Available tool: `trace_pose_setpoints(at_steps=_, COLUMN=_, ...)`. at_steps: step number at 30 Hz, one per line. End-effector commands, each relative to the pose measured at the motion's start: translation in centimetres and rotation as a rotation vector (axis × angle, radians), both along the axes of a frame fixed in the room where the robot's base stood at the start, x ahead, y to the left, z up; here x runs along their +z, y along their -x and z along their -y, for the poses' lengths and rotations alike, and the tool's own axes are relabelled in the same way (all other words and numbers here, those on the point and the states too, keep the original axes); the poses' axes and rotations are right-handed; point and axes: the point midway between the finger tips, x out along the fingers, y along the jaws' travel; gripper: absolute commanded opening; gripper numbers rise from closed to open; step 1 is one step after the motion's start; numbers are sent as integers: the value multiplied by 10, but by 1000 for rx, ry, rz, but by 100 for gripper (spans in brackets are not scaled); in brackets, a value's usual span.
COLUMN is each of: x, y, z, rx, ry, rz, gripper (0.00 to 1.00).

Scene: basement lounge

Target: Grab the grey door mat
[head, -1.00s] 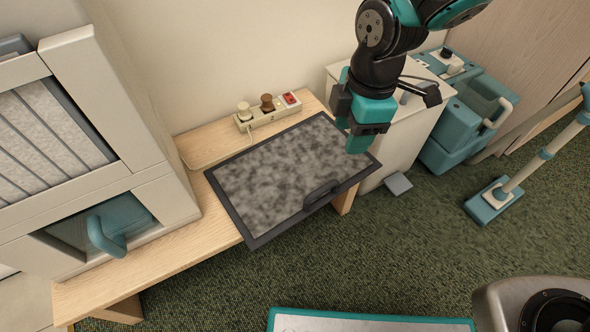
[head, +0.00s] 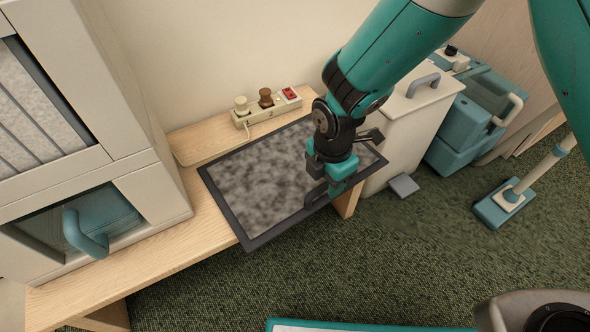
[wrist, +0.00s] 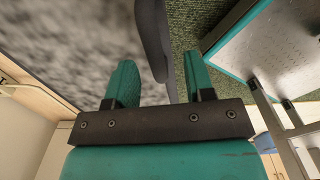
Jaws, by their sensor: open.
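The grey door mat (head: 255,182) lies on a light wooden bench, mottled grey with a dark border. A dark loop handle (head: 315,192) stands at its front edge, partly hidden by my gripper. My gripper (head: 338,186) is over the mat's front right part, beside the handle. In the wrist view my gripper (wrist: 160,75) is open, with the dark handle (wrist: 152,38) between the lines of its two teal fingers. The mat (wrist: 85,35) fills the upper left there. I cannot tell whether the fingers touch the handle.
A power strip (head: 267,107) with plugs lies on the bench (head: 150,255) behind the mat. A cream cabinet (head: 130,130) stands at left. A white bin (head: 408,118) and a teal machine (head: 462,132) stand at right. Green carpet (head: 400,260) in front is open.

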Motion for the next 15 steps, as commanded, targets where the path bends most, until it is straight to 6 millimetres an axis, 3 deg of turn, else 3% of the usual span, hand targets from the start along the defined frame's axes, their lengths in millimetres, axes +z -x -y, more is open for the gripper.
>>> trace_pose_setpoints(at_steps=5, x=-14, y=-1, z=-1, rx=0, ry=1, rz=-1, gripper=49)
trace_pose_setpoints(at_steps=12, x=-50, y=-4, z=-2, rx=-1, ry=1, rz=-2, gripper=49)
trace_pose_setpoints(at_steps=15, x=-54, y=-4, z=-2, rx=-1, ry=1, rz=-1, gripper=49)
